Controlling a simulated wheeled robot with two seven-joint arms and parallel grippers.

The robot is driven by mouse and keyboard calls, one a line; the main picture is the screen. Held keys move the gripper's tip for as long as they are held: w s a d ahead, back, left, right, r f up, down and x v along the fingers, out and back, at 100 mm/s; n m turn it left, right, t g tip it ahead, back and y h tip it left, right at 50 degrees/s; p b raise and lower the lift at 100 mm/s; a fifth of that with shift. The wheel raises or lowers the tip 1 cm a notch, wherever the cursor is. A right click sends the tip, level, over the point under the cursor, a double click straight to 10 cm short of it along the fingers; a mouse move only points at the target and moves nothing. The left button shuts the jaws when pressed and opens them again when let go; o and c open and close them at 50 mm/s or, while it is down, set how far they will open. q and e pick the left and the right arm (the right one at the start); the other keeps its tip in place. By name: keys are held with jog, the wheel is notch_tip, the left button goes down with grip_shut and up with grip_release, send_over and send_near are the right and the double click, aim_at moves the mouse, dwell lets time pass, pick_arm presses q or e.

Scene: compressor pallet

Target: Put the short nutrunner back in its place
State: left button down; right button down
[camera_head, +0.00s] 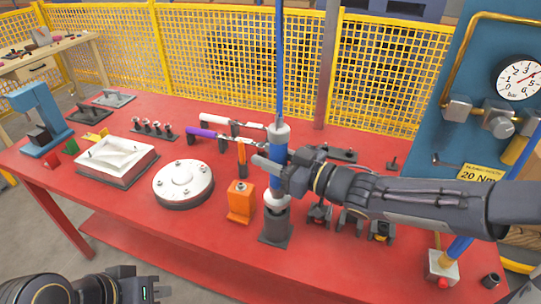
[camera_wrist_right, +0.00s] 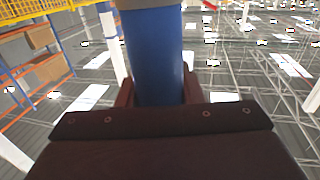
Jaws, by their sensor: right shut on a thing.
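The short nutrunner (camera_head: 278,154) has a blue body with pale grey ends and stands upright, a blue hose (camera_head: 280,60) rising from its top. My right gripper (camera_head: 272,168) is shut around its blue body from the right. In the right wrist view the blue body (camera_wrist_right: 155,65) sits between the two fingers (camera_wrist_right: 157,95). The tool's lower end is at the mouth of a dark cup-shaped holder (camera_head: 275,228) on the table; I cannot tell how deep it sits. My left gripper (camera_head: 150,287) is low at the left, off the table's front edge; its fingers are unclear.
On the red table (camera_head: 120,200) an orange block (camera_head: 241,203) stands just left of the holder. A round grey cover (camera_head: 183,184) and a white tray (camera_head: 116,158) lie further left. A white tool (camera_head: 225,124) and a purple one (camera_head: 207,134) lie behind. Small dark fixtures (camera_head: 349,222) stand right.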

jog(key=shift+f+b, duration=1.4)
jog(key=shift+f, duration=0.15)
dwell(0.4)
jog(key=c, duration=1)
grip_release()
jog(key=shift+o, duration=0.5)
jog(key=shift+f, duration=0.2)
jog(key=v, duration=0.8)
jog(key=shift+p, duration=0.3)
jog(key=shift+r, duration=0.2)
